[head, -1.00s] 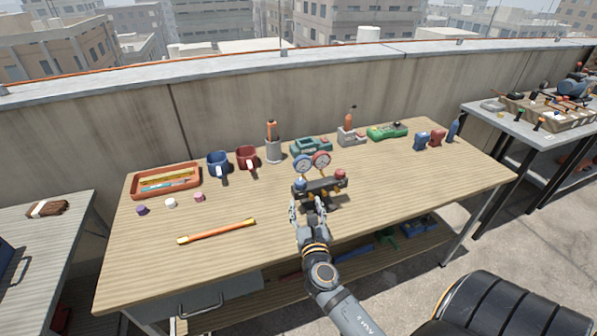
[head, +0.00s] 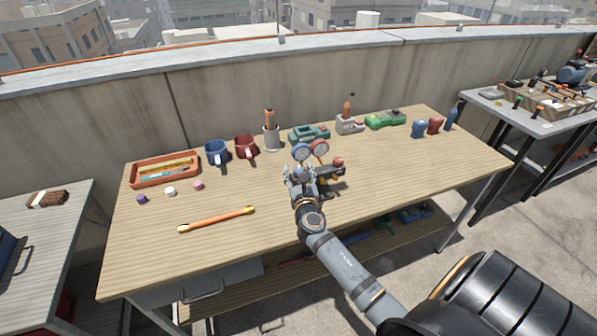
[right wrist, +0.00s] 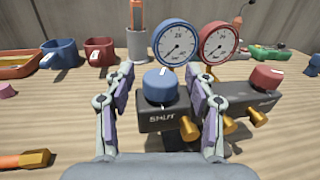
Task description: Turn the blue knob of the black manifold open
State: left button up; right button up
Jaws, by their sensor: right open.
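The black manifold (right wrist: 245,103) stands on the workbench with a blue gauge (right wrist: 177,44) and a red gauge (right wrist: 219,43) above it. Its blue knob (right wrist: 160,86) sits on the left end, above the word SHUT, with a white mark on its top. A red knob (right wrist: 266,78) is on the right end. In the right wrist view my right gripper (right wrist: 162,80) is open, with one finger on each side of the blue knob; I cannot tell whether they touch it. In the head view my right gripper (head: 299,174) hides the blue knob. My left gripper is not in view.
Brass fittings (right wrist: 228,124) stick out from the manifold's front. Blue (head: 217,153) and red mugs (head: 246,147), a grey cup (head: 271,137) and an orange tray (head: 137,180) stand behind to the left. An orange-yellow bar (head: 215,220) lies at front left.

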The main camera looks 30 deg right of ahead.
grip_shut()
jog(key=shift+r+n+y+p, duration=0.15)
jog(key=shift+n+y+p, duration=0.15)
jog(key=shift+n+y, duration=0.15)
jog(key=shift+n+t+y, duration=0.45)
jog(key=shift+t+y, duration=0.05)
jog(key=shift+y, duration=0.35)
jog(key=shift+d+f+n+y+b, duration=0.1)
jog(key=shift+f+n+y+b, duration=0.2)
jog(key=shift+n+y, duration=0.5)
jog(key=n+y+b, duration=0.1)
jog(key=y+b, duration=0.1)
jog(key=shift+f+t+y, duration=0.1)
jog(key=shift+t+y, duration=0.2)
jog(key=shift+t, duration=0.1)
jog(key=shift+r+n+y, duration=0.2)
jog(key=shift+n+y, duration=0.2)
jog(key=shift+y, duration=0.1)
